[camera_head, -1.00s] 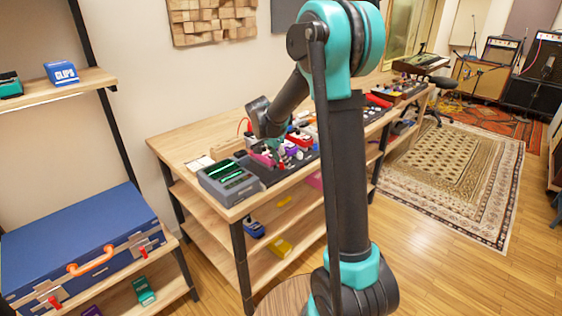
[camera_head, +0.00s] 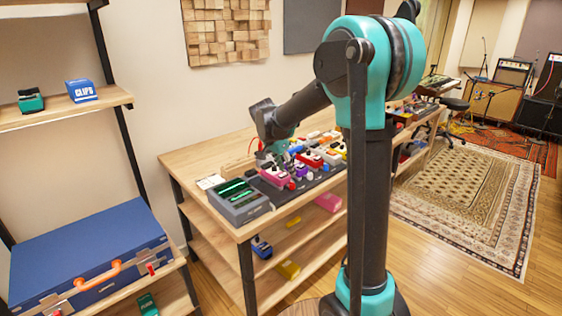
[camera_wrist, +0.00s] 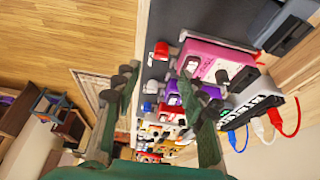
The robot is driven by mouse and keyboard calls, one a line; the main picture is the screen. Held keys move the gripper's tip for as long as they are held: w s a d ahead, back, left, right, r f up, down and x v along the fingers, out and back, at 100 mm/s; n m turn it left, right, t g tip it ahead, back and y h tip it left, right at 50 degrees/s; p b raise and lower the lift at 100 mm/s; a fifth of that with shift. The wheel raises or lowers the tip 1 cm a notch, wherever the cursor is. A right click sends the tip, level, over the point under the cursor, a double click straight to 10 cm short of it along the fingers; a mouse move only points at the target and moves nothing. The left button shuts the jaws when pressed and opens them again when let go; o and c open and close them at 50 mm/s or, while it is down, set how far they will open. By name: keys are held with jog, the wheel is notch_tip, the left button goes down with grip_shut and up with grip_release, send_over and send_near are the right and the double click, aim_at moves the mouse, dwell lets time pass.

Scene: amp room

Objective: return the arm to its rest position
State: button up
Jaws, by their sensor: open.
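My gripper (camera_head: 281,153) hangs over the pedals at the near part of the wooden workbench (camera_head: 210,158). In the wrist view its two dark green fingers (camera_wrist: 157,84) are spread apart with nothing held between them. The arm is bent, with the forearm reaching left and down over the bench. A pink pedal (camera_head: 271,178) lies just below the gripper and also shows in the wrist view (camera_wrist: 215,58). A purple pedal (camera_wrist: 180,97) shows between the fingers, beyond them. Whether the fingertips clear the pedals is hard to tell in the head view.
A white power strip with cables (camera_wrist: 255,105) lies beside the pedals. A shelf at left holds a blue case (camera_head: 85,250).

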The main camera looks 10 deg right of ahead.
jog(key=s+d+f+n+y, duration=0.1)
jog(key=s+d+f+n, duration=0.1)
jog(key=s, duration=0.7)
jog(key=s+d+f+n+t+y, duration=0.1)
jog(key=s+d+f+n, duration=0.2)
jog(key=s, duration=0.7)
jog(key=s+d+f+n+y, duration=0.1)
jog(key=s+f+n, duration=0.4)
jog(key=s, duration=0.5)
jog(key=shift+d+f+n+t+y, duration=0.3)
jog(key=shift+d+f+n, duration=0.1)
jog(key=shift+d+f, duration=0.3)
